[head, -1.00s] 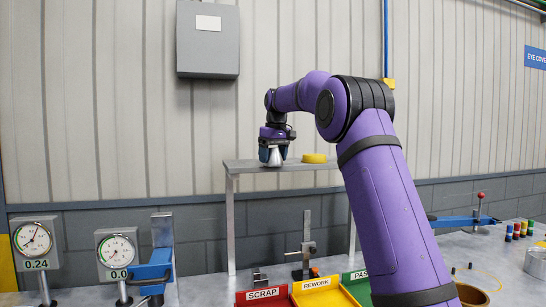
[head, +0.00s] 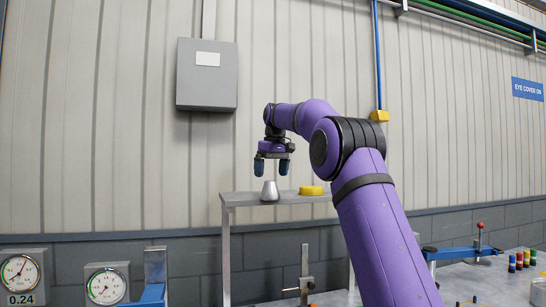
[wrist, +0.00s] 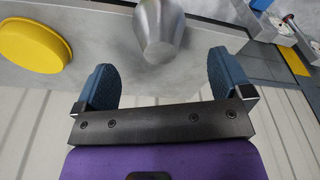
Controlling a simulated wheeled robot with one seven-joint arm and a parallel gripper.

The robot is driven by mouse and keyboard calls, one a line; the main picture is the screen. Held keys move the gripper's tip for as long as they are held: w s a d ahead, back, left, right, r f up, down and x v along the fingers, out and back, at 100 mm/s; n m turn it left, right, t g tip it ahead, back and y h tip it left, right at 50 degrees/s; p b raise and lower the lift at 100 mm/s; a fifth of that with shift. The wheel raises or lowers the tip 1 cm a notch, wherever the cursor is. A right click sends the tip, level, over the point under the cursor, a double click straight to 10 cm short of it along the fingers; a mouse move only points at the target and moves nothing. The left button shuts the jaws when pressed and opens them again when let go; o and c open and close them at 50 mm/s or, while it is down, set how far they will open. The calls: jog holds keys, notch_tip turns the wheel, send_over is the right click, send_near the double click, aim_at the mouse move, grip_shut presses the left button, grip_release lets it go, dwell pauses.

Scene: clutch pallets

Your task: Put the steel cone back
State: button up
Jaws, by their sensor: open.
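The steel cone (head: 270,191) stands upright on the raised grey shelf (head: 238,198), near its left end. In the wrist view the cone (wrist: 158,30) shows just beyond the fingertips, roughly between them and apart from both. My gripper (head: 271,168) is open and empty, above the cone with its fingers pointing down. In the wrist view its two blue-grey fingers (wrist: 163,72) are spread wide with nothing between the pads.
A yellow round piece (head: 311,190) lies on the shelf right of the cone; it also shows in the wrist view (wrist: 33,46). Dial gauges (head: 105,284) stand below at left. A grey wall box (head: 207,75) hangs behind. Several coloured pieces (head: 520,260) stand at far right.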

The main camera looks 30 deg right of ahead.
jog(key=r, duration=0.4)
jog(key=shift+s+r, duration=0.3)
jog(key=shift+r, duration=0.1)
jog(key=shift+s+r, duration=0.15)
jog(key=shift+r, duration=0.35)
